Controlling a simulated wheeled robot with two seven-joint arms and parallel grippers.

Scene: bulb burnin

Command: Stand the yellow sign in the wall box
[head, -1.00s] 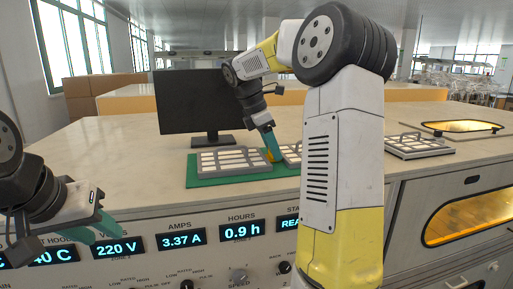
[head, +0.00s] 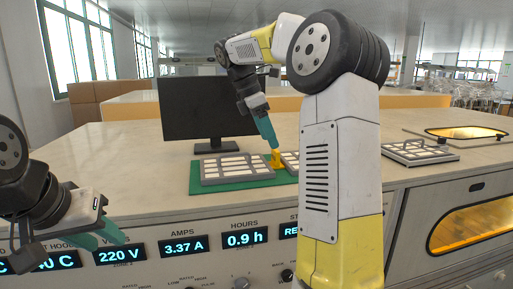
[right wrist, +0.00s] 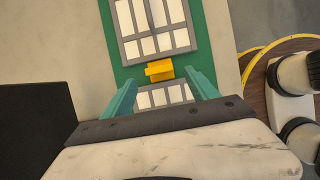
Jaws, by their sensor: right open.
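The small yellow sign (head: 276,158) stands on the green mat between two slotted trays. In the right wrist view the yellow sign (right wrist: 159,70) lies just ahead of the fingertips. My right gripper (head: 271,142) is just above the sign in the head view. In the right wrist view my right gripper (right wrist: 162,82) is open, with nothing between its teal fingers. My left gripper (head: 103,236) hangs in front of the display panel at the lower left, its teal fingers apart and empty. I cannot make out a wall box for certain.
The green mat (head: 215,187) carries a slotted tray (head: 236,180). A black monitor (head: 208,108) stands behind it. Another tray (head: 420,152) lies at the right, near a glowing opening (head: 465,132) in the bench top. The bench left of the mat is clear.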

